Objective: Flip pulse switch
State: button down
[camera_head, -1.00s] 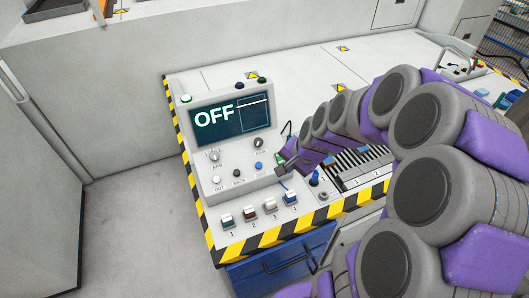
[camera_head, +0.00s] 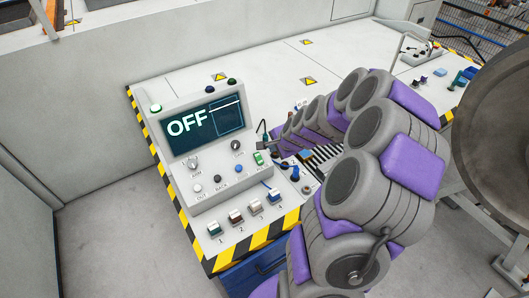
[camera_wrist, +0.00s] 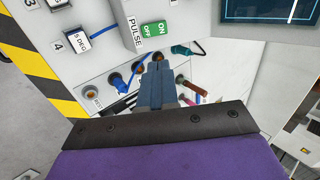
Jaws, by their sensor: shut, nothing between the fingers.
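The pulse switch (camera_wrist: 152,30) is a green rocker marked ON and OFF, beside the word PULSE on the grey console in the wrist view. It also shows in the head view (camera_head: 258,158), at the right end of the control panel. My gripper (camera_wrist: 157,68) is shut and empty, its dark blue fingers pointing toward the console just below the switch in the wrist picture. In the head view my gripper (camera_head: 266,147) is just above and right of the switch. I cannot tell whether it touches anything. The console screen (camera_head: 205,123) reads OFF.
Knobs and buttons sit left of the switch, and several numbered switches (camera_head: 255,207) line the front edge. Blue and green cables (camera_wrist: 98,34) and plugs (camera_wrist: 125,85) lie close to my fingers. A large metal wheel (camera_head: 495,120) stands at the right.

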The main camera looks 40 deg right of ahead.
aim_at(258, 155)
jog(key=b+x, duration=0.3)
jog(key=x, duration=0.9)
jog(key=shift+a+f, duration=0.1)
jog(key=shift+f, duration=0.15)
jog(key=shift+w+a+f+b, duration=0.35)
jog(key=shift+w+f+b, duration=0.05)
jog(key=shift+w+f, duration=0.1)
jog(key=shift+d, duration=0.15)
